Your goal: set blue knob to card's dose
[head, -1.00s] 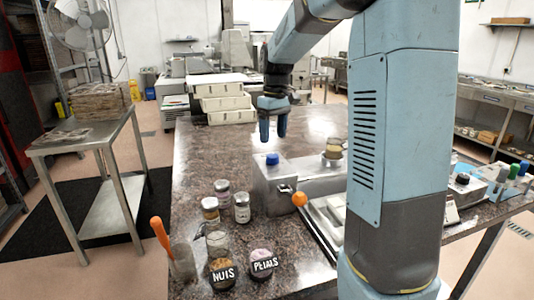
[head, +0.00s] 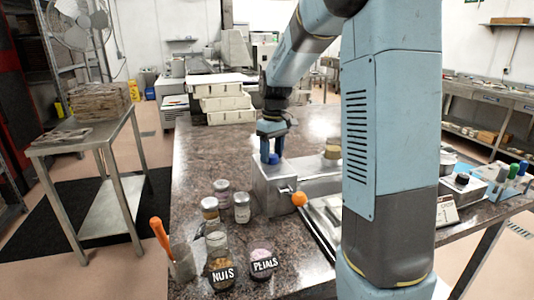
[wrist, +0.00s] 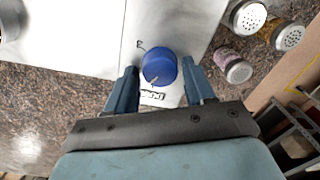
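The blue knob (wrist: 159,68) sits on top of the grey metal machine (head: 265,188), with a pale pointer line on its face and dark markings beside it. In the wrist view a partly hidden label (wrist: 160,96) lies below the knob. My gripper (head: 271,157) is over the knob, its fingers pointing down. In the wrist view my gripper (wrist: 158,82) is open, one finger on each side of the knob, with a gap visible on both sides. A small card (head: 447,212) stands at the right of the table; its writing is too small to read.
An orange ball-ended lever (head: 299,199) sticks out of the machine's front. Several jars stand left of it, including the nuts jar (head: 222,274) and petals jar (head: 263,263). White trays (head: 222,102) are stacked behind. The counter's left middle is clear.

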